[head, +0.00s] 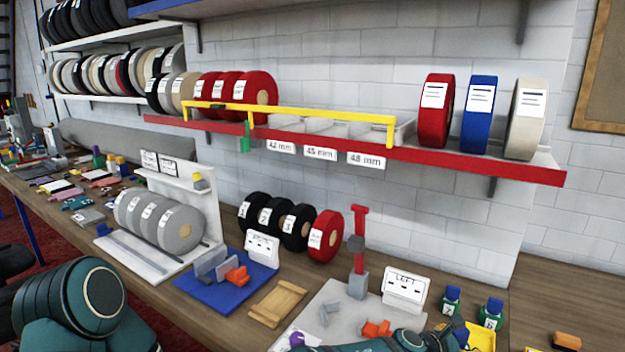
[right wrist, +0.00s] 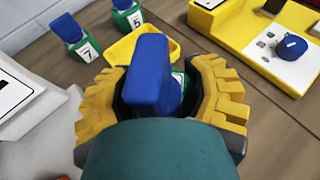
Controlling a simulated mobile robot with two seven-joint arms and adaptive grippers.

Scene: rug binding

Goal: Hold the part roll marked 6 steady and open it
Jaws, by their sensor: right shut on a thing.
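My right gripper (right wrist: 160,88) is shut on a blue-topped part (right wrist: 150,70) between its yellow finger pads in the right wrist view. A bit of green and white shows beside the blue, low between the fingers. Its number is hidden, so I cannot tell whether it is the one marked 6. Similar blue-and-green parts marked 7 (right wrist: 84,48) and 5 (right wrist: 130,18) stand beyond it. Two such parts show in the head view, (head: 451,300) and (head: 490,314). My left arm shows at the lower left of the head view, but its gripper is out of frame.
A yellow tray (right wrist: 118,48) lies just beyond the held part. A yellow stand (right wrist: 222,22) with a white panel and a blue round piece is at the upper right. The LEFT sign (head: 405,285) and a red upright tool (head: 358,240) stand on the bench nearby.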

